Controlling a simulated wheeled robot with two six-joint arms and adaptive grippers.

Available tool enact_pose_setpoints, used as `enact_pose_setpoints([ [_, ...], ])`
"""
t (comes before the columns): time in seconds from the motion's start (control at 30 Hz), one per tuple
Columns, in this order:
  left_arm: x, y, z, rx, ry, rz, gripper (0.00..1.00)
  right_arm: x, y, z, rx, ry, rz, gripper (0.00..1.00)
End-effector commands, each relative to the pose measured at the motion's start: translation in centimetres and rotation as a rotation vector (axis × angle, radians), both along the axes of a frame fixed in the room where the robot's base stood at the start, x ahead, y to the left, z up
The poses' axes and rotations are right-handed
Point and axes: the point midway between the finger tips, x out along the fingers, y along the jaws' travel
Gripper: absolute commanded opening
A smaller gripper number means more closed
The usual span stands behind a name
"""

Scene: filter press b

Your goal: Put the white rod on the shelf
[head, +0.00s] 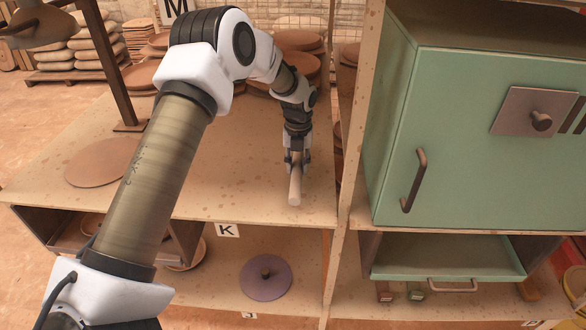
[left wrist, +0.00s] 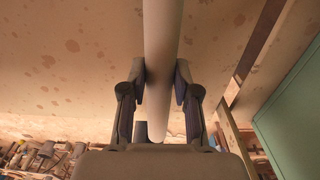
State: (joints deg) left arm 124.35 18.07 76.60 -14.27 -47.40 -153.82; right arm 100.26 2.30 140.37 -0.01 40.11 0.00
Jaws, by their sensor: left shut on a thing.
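The white rod (head: 295,187) is held in my left gripper (head: 297,160) above the upper shelf board (head: 230,190), near its right side. In the left wrist view the rod (left wrist: 163,60) runs between the two fingers of the left gripper (left wrist: 162,85), which are shut on it. The rod's near end points toward the shelf's front edge. I cannot tell whether the rod touches the board. My right gripper is not in view.
A green cabinet (head: 470,130) with a handle stands right of a wooden upright (head: 352,150). A round brown disc (head: 103,162) lies on the board at left. Stacked brown discs (head: 300,62) stand behind the gripper. A purple disc (head: 266,278) lies on the lower shelf.

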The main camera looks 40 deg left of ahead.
Motion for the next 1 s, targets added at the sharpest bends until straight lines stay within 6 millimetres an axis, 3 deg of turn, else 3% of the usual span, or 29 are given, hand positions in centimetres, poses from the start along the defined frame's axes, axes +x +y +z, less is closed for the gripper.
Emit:
enact_pose_setpoints([
  [0.2, 0.0, 0.0, -3.1, -0.001, 0.001, 0.001, 0.00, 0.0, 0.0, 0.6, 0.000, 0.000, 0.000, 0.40],
  [0.47, 0.0, 0.0, -3.4, 0.000, 0.000, 0.001, 0.00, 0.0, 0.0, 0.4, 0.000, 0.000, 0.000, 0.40],
  [0.5, 0.0, 0.0, -3.4, -0.001, 0.001, 0.001, 0.34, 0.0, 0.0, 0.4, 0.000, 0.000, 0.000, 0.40],
  [0.57, 0.0, 0.0, -3.4, -0.001, 0.001, 0.001, 0.55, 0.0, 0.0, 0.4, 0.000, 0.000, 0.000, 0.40],
  [0.87, 0.0, 0.0, -3.2, 0.000, 0.000, 0.001, 0.55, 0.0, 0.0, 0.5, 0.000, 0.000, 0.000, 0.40],
  [1.0, 0.1, 0.0, -2.0, 0.000, -0.002, 0.000, 0.55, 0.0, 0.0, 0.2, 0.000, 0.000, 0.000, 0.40],
])
